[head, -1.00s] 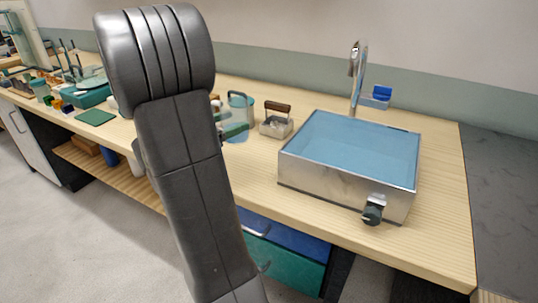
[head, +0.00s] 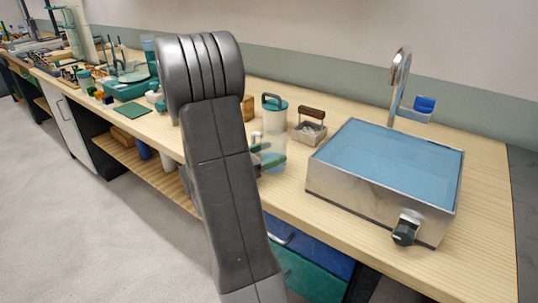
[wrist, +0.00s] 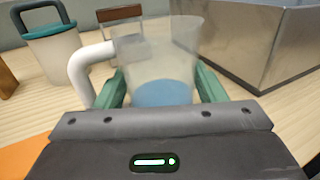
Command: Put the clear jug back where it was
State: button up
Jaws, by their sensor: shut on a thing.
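The clear jug (wrist: 155,55) is see-through, with a white handle on its left and blue at its bottom in the wrist view. My gripper (wrist: 155,92) is shut on it, one green finger on each side. The jug stays upright. In the head view my gripper (head: 270,160) shows partly behind my arm, near the counter's front edge. I cannot tell whether the jug's base touches the counter.
A canister with a teal lid (head: 274,106) and a small metal caddy with a brown handle (head: 309,128) stand behind the jug. A steel sink basin (head: 350,192) is to the right. A green mat (head: 122,105) lies left on the wooden counter (head: 450,270).

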jog(key=shift+f, duration=0.1)
jog(key=o, duration=1.2)
jog(key=shift+r, duration=0.3)
jog(key=v, duration=1.2)
jog(key=shift+p, duration=0.3)
jog(key=shift+f, duration=0.1)
